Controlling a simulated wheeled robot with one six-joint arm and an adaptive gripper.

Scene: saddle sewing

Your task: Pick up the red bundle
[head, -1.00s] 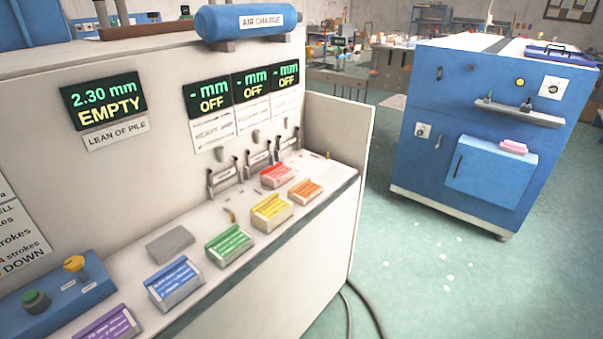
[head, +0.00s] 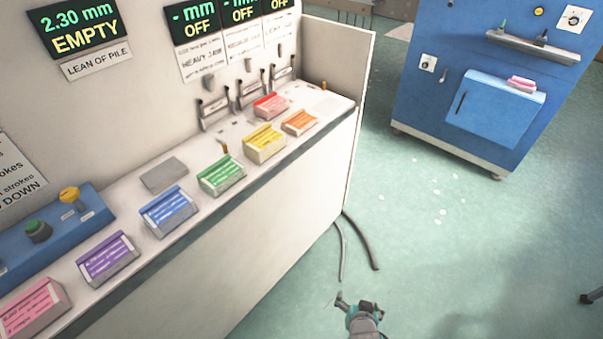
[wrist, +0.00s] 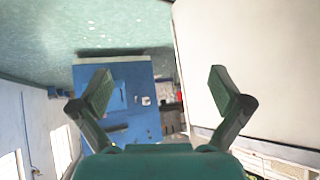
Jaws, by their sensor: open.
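The red bundle (head: 271,106) lies on the white machine's ledge, at the back by the wall with the clamps, left of and behind the orange bundle (head: 300,122). My gripper (head: 352,298) shows at the bottom of the head view, over the green floor, well below and apart from the ledge. In the wrist view my gripper (wrist: 160,92) has its two fingers spread wide with nothing between them. The red bundle is not seen in the wrist view.
Yellow (head: 264,144), green (head: 221,175), blue (head: 168,212), purple (head: 107,258) and pink (head: 33,308) bundles line the ledge. A white side panel (head: 345,80) closes its right end. A blue cabinet (head: 470,120) stands at right. Cables (head: 357,243) lie on the open floor.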

